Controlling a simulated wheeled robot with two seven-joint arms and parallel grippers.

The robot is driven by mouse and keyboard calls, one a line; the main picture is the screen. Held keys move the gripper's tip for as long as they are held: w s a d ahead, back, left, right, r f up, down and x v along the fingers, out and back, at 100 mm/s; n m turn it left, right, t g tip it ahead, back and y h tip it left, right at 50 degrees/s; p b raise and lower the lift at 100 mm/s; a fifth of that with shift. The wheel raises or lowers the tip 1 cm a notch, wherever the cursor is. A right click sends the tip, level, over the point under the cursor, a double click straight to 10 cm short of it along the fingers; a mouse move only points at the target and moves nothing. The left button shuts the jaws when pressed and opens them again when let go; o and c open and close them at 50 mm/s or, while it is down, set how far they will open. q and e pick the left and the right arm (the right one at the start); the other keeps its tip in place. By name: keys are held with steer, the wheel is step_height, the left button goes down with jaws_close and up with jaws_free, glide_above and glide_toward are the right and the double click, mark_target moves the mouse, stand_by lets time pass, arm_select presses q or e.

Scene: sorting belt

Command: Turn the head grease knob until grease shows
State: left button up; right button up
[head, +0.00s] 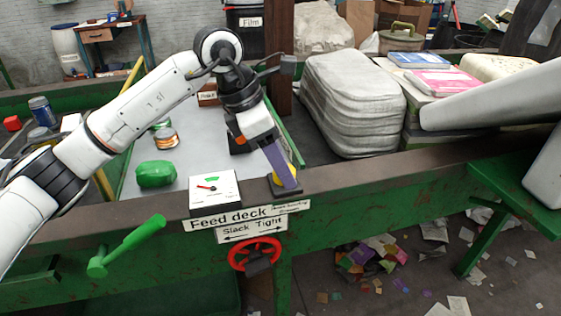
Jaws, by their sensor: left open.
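My left gripper (284,178) points down at the belt frame's near rail, just right of the gauge box. It is open, and its purple finger covers most of a small yellow part (292,171) on a dark base (299,190). This yellow part looks like the grease knob, but its shape is mostly hidden. I cannot tell whether the finger touches it. No grease can be made out there. My right gripper is not in view.
The white gauge box (224,183) has a red needle and green arc. Below are a "Feed deck" label (228,220), a red handwheel (240,262) and a green lever (135,240).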

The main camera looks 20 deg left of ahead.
arm_select(q)
steer(key=shift+d+f, duration=0.1)
steer(key=shift+f, duration=0.1)
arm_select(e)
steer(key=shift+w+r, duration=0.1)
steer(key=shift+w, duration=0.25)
arm_select(q)
steer(key=shift+c, duration=0.5)
steer(key=shift+w, duration=0.1)
steer(key=c, duration=0.9)
steer(key=shift+c, duration=0.2)
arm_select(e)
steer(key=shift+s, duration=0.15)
arm_select(q)
steer(key=shift+m, duration=0.4)
steer(key=shift+w+r+m+g, duration=0.1)
steer(key=shift+m+g, duration=0.4)
steer(key=shift+m, duration=0.4)
steer(key=shift+w+m+g+h+p, duration=0.1)
steer(key=shift+m+g+h+p, duration=0.25)
steer(key=shift+m, duration=0.7)
steer(key=shift+m+g+h+p, duration=0.15)
steer(key=shift+m+g, duration=0.3)
steer(key=shift+m, duration=0.6)
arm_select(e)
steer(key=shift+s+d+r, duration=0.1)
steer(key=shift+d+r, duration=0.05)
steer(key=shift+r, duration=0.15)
